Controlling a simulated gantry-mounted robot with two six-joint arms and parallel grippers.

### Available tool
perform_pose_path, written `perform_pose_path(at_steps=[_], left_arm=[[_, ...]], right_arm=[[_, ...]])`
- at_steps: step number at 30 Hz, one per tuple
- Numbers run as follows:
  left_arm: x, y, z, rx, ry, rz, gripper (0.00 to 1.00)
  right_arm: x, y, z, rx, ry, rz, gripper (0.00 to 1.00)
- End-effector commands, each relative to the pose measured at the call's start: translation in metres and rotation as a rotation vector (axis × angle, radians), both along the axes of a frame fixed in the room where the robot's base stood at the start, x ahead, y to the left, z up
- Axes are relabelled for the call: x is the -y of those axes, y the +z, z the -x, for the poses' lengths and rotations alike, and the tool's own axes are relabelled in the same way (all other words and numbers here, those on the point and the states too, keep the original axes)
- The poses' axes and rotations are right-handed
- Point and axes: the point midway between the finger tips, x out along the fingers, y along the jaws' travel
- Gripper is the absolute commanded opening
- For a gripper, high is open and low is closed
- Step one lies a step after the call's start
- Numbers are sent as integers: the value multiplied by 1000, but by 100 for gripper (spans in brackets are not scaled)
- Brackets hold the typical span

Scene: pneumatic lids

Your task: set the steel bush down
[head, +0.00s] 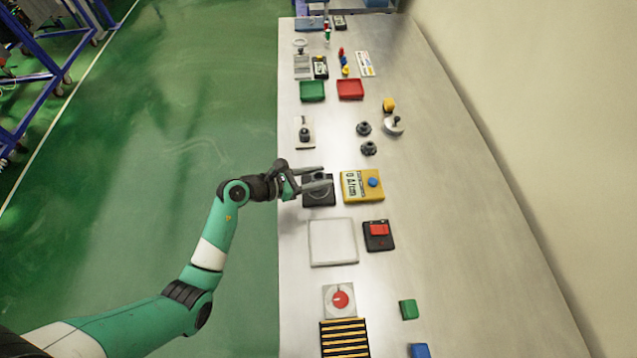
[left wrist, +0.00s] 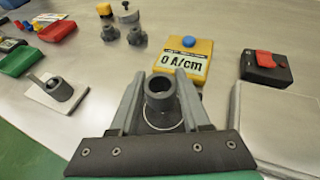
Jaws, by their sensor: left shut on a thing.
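The steel bush (left wrist: 160,92) is a short dark grey hollow cylinder, and it sits between the two fingers of my left gripper (left wrist: 160,88) in the left wrist view. The fingers are shut on it and its open bore faces up. In the head view my left gripper (head: 318,178) reaches in from the left over a black square block (head: 319,200). The fingers partly cover the block. A thin pale ring shows below the bush in the wrist view. I cannot tell whether the bush touches the block. My right gripper is not in view.
A yellow meter (head: 351,197) reading "0 A/cm" stands just right of the block. A pale square plate (head: 333,242) and a black box with a red switch (head: 379,242) lie nearer. A white base with a grey post (head: 305,143) and dark knobs (head: 368,148) stand beyond.

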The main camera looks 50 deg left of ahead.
Motion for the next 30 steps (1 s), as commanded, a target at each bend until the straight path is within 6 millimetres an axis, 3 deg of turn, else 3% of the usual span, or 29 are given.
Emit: perform_pose_path(at_steps=[1,3,14,15,19,30], left_arm=[[1,-16,1,-4,0,2,0],[1,-25,1,-4,0,1,0],[1,-27,1,-1,-1,1,0],[1,-28,1,-3,0,2,50],[1,-27,1,-2,-1,1,74],[1,-22,1,-2,-1,0,77]], right_arm=[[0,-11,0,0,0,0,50],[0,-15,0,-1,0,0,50],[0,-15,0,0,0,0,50],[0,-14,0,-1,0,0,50],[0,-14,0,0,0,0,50],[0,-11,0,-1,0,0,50]])
